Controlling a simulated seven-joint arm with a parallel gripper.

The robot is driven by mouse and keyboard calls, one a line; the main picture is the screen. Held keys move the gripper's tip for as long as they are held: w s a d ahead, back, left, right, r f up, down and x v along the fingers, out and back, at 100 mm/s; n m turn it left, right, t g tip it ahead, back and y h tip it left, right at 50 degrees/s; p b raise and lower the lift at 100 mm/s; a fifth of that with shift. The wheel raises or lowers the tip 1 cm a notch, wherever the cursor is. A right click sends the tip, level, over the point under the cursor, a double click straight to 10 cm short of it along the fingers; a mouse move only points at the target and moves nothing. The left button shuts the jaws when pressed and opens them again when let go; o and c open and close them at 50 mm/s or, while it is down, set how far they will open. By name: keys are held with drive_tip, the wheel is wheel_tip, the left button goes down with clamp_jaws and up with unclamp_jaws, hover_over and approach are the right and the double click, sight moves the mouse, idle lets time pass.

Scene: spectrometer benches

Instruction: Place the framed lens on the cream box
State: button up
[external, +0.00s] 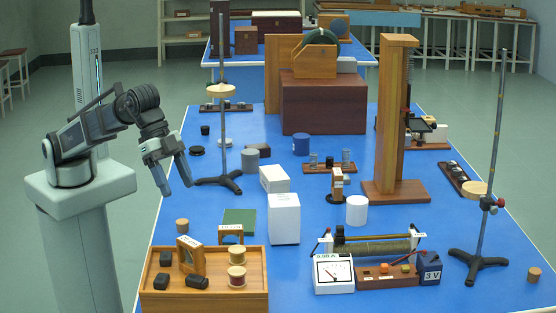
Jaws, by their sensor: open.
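A small square wooden frame (190,257) with a pale label on top stands upright in the wooden tray (205,301) at the front left. It looks like the framed lens, but the glass is too small to make out. A cream box (284,218) stands upright near the middle of the blue table, its top bare. A second, lower cream box (274,178) lies just behind it. My gripper (176,184) is open and empty, pointing down at the table's left edge, above and behind the tray and left of both boxes. It touches nothing.
A tall stand (223,120) rises right of my gripper. A meter (334,275) sits at the front.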

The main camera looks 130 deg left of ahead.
sight(183, 243)
drive_tip(key=f+t, duration=0.3)
drive_tip(key=f, duration=0.1)
drive_tip(key=f+t, duration=0.2)
drive_tip(key=f, duration=0.3)
drive_tip(key=s+f+t, duration=0.1)
drive_tip(key=f+t, duration=0.2)
drive_tip(key=f, duration=0.1)
drive_tip(key=shift+s+d+f+t, duration=0.1)
drive_tip(key=shift+f+t, duration=0.05)
drive_tip(key=shift+t, duration=0.15)
drive_tip(key=x, duration=0.7)
drive_tip(key=shift+d, duration=0.1)
drive_tip(key=shift+c, duration=0.3)
clamp_jaws()
idle(0.4)
